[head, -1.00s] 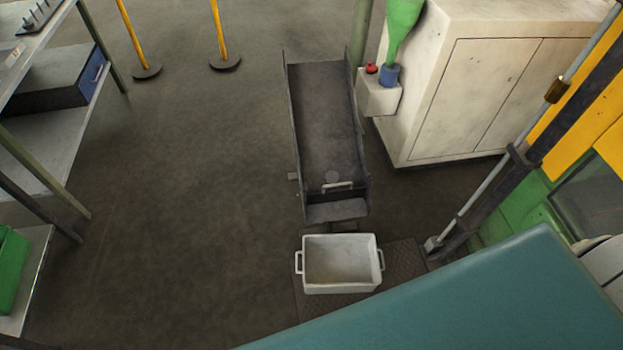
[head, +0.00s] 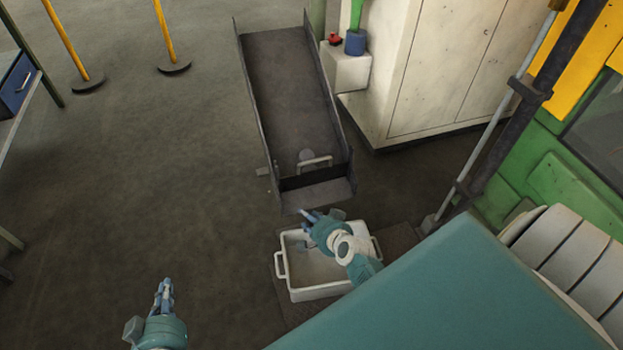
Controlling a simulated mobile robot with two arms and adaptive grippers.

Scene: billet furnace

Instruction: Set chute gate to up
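The chute gate (head: 313,178) is a dark plate across the lower end of the sloping grey chute (head: 290,95). A pale bar handle (head: 315,162) shows at its upper edge. The gate looks low between the chute's side walls. My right gripper (head: 306,215) is over the white bin, just below the chute's lip and apart from the handle. My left gripper (head: 165,288) is at the lower left, over the floor and well away from the chute. Neither gripper visibly holds anything. Their finger gaps are too small to judge.
A white two-handled bin (head: 282,268) sits under the chute's lip. A pale cabinet (head: 430,70) and a box with a red button (head: 335,39) stand right of the chute. Two yellow posts (head: 162,30) stand at the back left. The floor left of the chute is clear.

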